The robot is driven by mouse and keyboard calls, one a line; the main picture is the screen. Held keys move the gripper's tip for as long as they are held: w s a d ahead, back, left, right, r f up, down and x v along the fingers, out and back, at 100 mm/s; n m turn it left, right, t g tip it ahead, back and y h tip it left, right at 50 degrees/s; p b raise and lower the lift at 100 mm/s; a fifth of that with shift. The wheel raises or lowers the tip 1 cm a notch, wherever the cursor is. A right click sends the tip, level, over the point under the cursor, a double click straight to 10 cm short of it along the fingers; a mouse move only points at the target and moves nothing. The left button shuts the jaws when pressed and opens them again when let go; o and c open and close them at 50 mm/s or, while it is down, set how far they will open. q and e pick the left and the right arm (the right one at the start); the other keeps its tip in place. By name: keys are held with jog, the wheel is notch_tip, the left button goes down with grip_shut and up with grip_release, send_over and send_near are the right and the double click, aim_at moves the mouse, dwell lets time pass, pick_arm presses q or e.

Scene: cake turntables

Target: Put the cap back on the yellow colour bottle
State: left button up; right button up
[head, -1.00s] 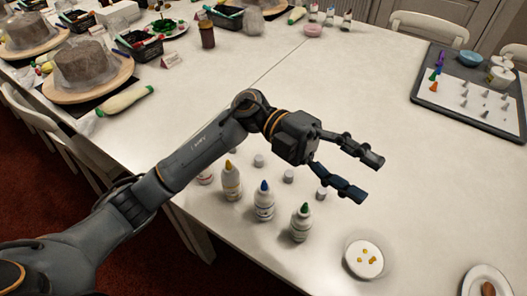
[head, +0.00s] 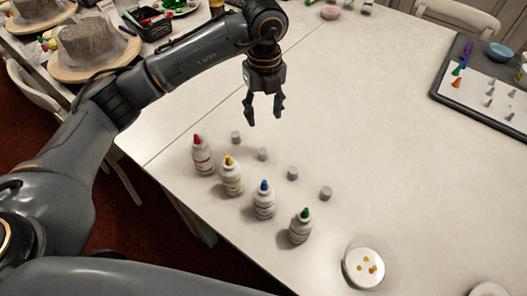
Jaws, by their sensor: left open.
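The yellow colour bottle (head: 231,177) stands upright and uncapped on the white table, its yellow nozzle showing. A red bottle (head: 203,157) stands to its left, and a blue bottle (head: 264,201) and a green bottle (head: 300,226) to its right. Several small grey caps lie in a row behind the bottles: one behind the red bottle (head: 236,137), one behind the yellow bottle (head: 262,154), one behind the blue (head: 292,173) and one behind the green (head: 325,193). My left gripper (head: 264,122) points down, open and empty, above and behind the caps. My right gripper is not in view.
A small white dish (head: 363,267) with yellow bits lies at the front right. A dark tray (head: 484,110) with nozzles is at the far right. Cakes on wooden turntables (head: 92,70) stand at the upper left. The table's middle is clear.

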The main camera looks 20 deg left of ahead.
pick_arm(q)
send_over(263, 151)
jog(key=f, duration=0.8)
jog(key=shift+w+d+f+p, duration=0.1)
jog(key=shift+w+f+p, duration=0.15)
jog(key=shift+f+p, duration=0.1)
jog(key=f, duration=0.4)
jog(key=shift+s+p, duration=0.25)
jog(key=shift+p, duration=0.15)
jog(key=shift+f, duration=0.6)
jog(key=shift+c, duration=0.4)
jog(key=c, duration=0.7)
